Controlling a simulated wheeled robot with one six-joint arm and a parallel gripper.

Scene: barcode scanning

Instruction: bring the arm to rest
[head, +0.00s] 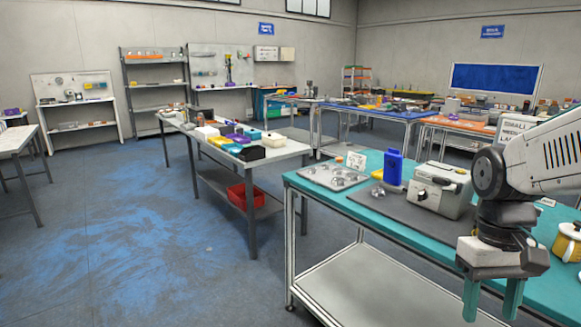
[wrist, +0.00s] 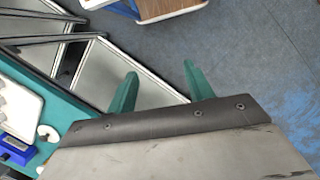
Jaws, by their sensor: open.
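My gripper (head: 490,298) is at the right of the head view, with two green fingers pointing down and a gap between them. It hangs in front of the near edge of the teal-topped workbench (head: 334,191). In the wrist view my gripper (wrist: 158,88) shows both fingers apart with nothing between them, and the floor and bench frame lie beyond. My arm comes in from the right edge of the head view, bent at a dark joint above the gripper.
On the teal bench stand a blue bottle (head: 393,168), a grey boxy device (head: 440,190), a metal plate with round parts (head: 333,177) and a yellow container (head: 568,242). A second table (head: 290,149) with colored bins stands behind. Open floor (head: 130,240) lies at the left.

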